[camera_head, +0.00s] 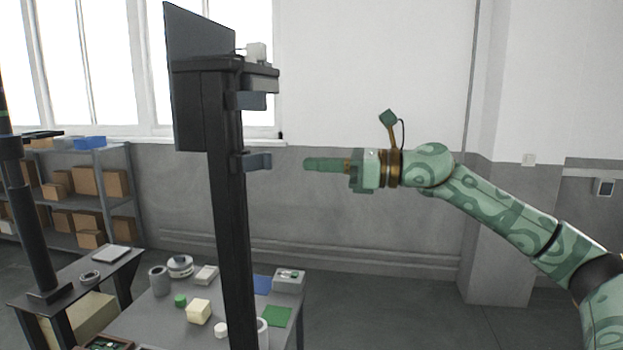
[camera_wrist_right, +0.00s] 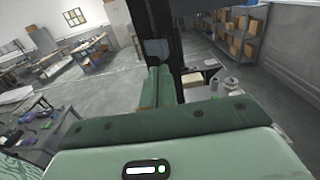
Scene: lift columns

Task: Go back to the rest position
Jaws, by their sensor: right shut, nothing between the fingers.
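My right gripper (camera_head: 308,164) shows in the head view, its arm coming in from the right. It is shut and empty, held in the air and pointing left. The fingertips are apart from the dark lift column (camera_head: 230,200), a little to the right of its grey bracket (camera_head: 257,161). In the right wrist view the shut fingers (camera_wrist_right: 157,70) point at the column (camera_wrist_right: 176,80). My left gripper does not show in either view.
A grey table (camera_head: 165,325) with several small items stands below, around the column's lower part. A shelf with brown boxes (camera_head: 88,181) is at the left. A second dark post (camera_head: 30,220) stands at the far left.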

